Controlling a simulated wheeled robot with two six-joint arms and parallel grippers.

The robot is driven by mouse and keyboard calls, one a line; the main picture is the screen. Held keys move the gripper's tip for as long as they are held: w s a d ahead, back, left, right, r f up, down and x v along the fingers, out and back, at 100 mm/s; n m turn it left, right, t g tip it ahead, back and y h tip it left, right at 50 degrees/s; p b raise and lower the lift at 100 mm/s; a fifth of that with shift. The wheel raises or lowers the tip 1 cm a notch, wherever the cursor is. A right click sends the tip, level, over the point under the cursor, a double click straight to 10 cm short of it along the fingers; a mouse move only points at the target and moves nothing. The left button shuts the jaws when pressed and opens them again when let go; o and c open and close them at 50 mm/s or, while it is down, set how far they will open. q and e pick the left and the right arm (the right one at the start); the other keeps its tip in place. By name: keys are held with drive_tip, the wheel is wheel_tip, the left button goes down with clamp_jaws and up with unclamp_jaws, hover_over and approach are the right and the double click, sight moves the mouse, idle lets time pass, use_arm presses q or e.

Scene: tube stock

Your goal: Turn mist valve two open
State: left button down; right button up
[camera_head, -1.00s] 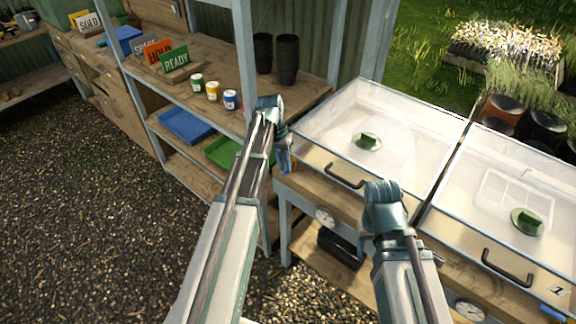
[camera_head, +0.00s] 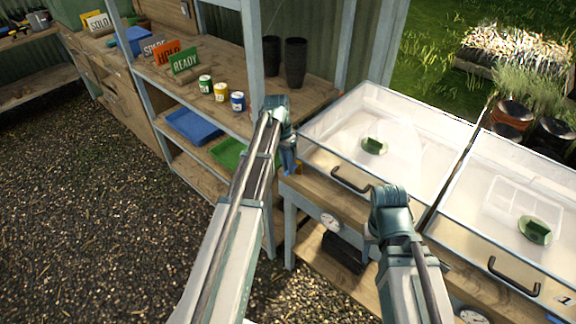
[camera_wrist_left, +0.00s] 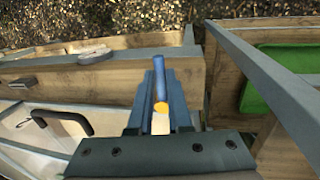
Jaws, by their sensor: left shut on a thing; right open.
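A blue lever handle (camera_wrist_left: 158,82) with an orange end (camera_wrist_left: 161,107) sits between the jaws of my left gripper in the left wrist view. The left gripper (camera_head: 289,166) is shut on it, at the left end of the wooden bench under the clear-covered trays. In the head view only a bit of blue and orange shows at its tips. No valve number is readable there, and the valve body is hidden. My right gripper (camera_head: 376,234) is over the bench front, its jaws mostly hidden behind its own wrist; it is open and holds nothing visible.
Two clear covers with black handles (camera_head: 351,182) stand on the bench. A dial gauge (camera_head: 330,222) is on its front. A shelf post (camera_head: 256,60) rises close beside my left arm. A green tray (camera_head: 229,153) lies on the lower shelf. The gravel floor is clear.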

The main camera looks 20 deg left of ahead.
use_arm(q)
drive_tip(key=c, duration=0.8)
unclamp_jaws()
drive_tip(key=shift+c, duration=0.2)
wheel_tip(320, 180, up, 14)
drive_tip(key=w+a+p, duration=0.1)
drive_tip(key=a+p, duration=0.1)
drive_tip(key=p, duration=1.1)
drive_tip(key=shift+a+f+p, duration=0.2)
drive_tip(key=shift+a+p, duration=0.1)
drive_tip(key=shift+a, duration=0.05)
drive_tip(key=s+d+f+y+b, duration=0.1)
drive_tip(key=s+d+f+b, duration=0.1)
drive_tip(key=s+d, duration=0.9)
drive_tip(key=s+d+f+y+b, duration=0.2)
drive_tip(key=s+d+f+b, duration=0.1)
drive_tip(key=s+d, duration=0.8)
drive_tip(key=shift+s+d+f+t, duration=0.3)
drive_tip(key=shift+s+d+f, duration=0.1)
drive_tip(key=shift+d, duration=0.35)
